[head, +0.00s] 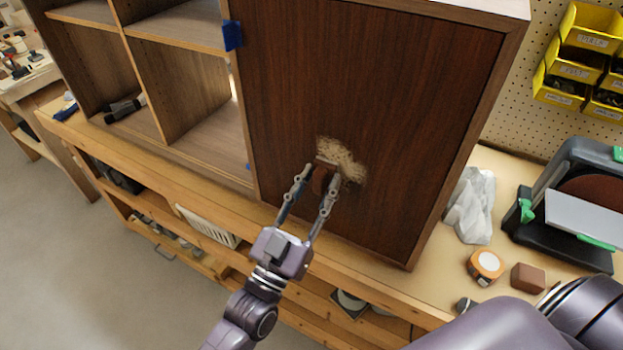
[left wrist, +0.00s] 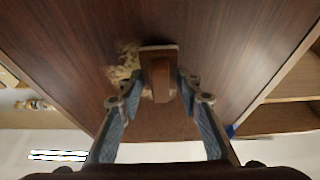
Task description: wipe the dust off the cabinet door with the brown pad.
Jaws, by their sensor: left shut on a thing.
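The dark brown cabinet door (head: 370,70) stands shut in the head view and fills much of the left wrist view (left wrist: 215,50). A tan, blotchy dust patch (head: 345,160) lies on its lower middle part. The dust also shows left of the pad in the left wrist view (left wrist: 123,68). My left gripper (head: 322,176) is shut on the brown pad (left wrist: 160,75), at the lower left edge of the dust. The pad is at or very near the door; I cannot tell whether it touches. My fingers partly hide the pad in the head view. My right gripper is out of view.
Open shelves (head: 190,75) stand left of the door, with blue tape (head: 233,35) at the edge. On the bench right of the cabinet are a crumpled clear bag (head: 470,205), a tape measure (head: 487,265), a brown block (head: 528,278) and a sander (head: 575,200).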

